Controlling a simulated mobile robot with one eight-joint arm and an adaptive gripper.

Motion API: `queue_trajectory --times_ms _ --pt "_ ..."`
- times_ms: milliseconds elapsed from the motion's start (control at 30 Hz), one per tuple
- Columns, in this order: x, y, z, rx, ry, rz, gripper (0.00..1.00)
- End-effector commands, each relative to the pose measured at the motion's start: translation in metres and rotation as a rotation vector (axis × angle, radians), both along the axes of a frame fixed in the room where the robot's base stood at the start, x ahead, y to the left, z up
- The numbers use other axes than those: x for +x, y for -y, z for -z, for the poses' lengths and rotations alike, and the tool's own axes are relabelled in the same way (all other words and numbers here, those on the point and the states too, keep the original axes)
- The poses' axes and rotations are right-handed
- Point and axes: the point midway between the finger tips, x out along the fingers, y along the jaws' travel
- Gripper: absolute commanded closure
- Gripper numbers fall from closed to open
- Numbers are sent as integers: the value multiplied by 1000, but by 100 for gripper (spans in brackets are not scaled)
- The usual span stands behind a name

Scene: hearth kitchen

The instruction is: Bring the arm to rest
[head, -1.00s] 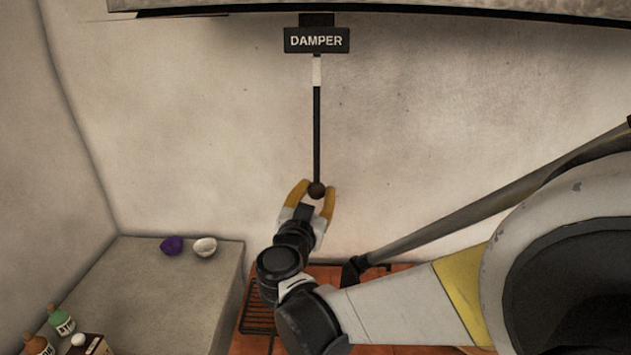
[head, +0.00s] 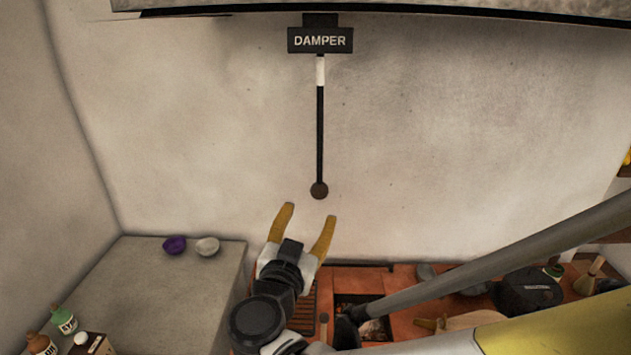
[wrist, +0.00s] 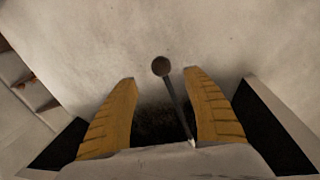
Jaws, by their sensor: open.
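My gripper (head: 304,230) is open and empty in the head view, with its two yellow fingers spread and pointing up toward the wall. The damper rod (head: 320,130) hangs down the wall below a dark "DAMPER" sign (head: 320,40). Its round brown knob (head: 319,190) is just above the fingertips, apart from them in the head view. In the wrist view the knob (wrist: 161,66) shows beyond and between the fingertips (wrist: 160,80), and the rod runs down behind the gap.
A grey stone ledge (head: 170,290) at left holds a purple bowl (head: 174,245) and a white bowl (head: 207,246). Bottles (head: 62,319) stand at lower left. The red-tiled hearth (head: 400,290) has an opening and a dark pan (head: 527,289) at right. The wall around the rod is clear.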

Motion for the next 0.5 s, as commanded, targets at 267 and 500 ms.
queue_trajectory --times_ms 267,500 --pt "-22 -5 0 0 0 0 42" --pt "-22 -5 0 0 0 1 42"
